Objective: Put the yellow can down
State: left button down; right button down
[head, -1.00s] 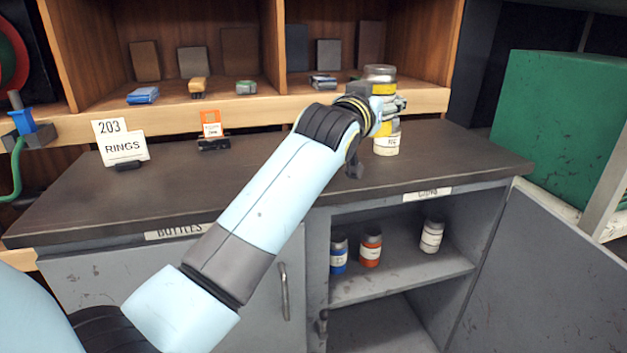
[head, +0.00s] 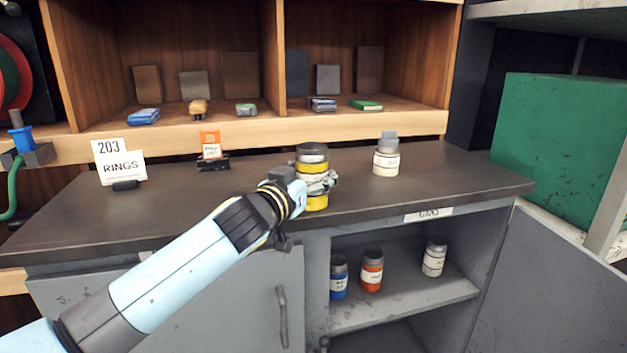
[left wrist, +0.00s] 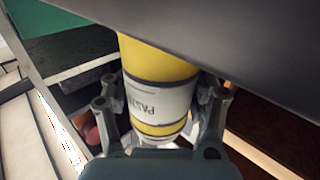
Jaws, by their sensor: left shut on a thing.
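The yellow can (head: 312,168) has a grey lid and a pale label band. My left gripper (head: 319,184) is shut around its middle and holds it upright over the front part of the dark counter (head: 240,190). I cannot tell whether its base touches the counter. In the left wrist view the yellow can (left wrist: 160,60) sits between the two fingers of the left gripper (left wrist: 162,105), its label facing the camera. My right gripper is not in view.
A white can (head: 386,160) stands on the counter to the right. A "203 RINGS" sign (head: 120,163) and an orange card (head: 210,146) stand at the left. Below, an open cupboard shelf (head: 400,298) holds a blue, an orange and a white can.

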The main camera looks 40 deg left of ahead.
pick_arm(q)
jog(key=shift+r, duration=0.1)
jog(key=shift+f, duration=0.2)
jog(key=shift+c, duration=1.7)
grip_release()
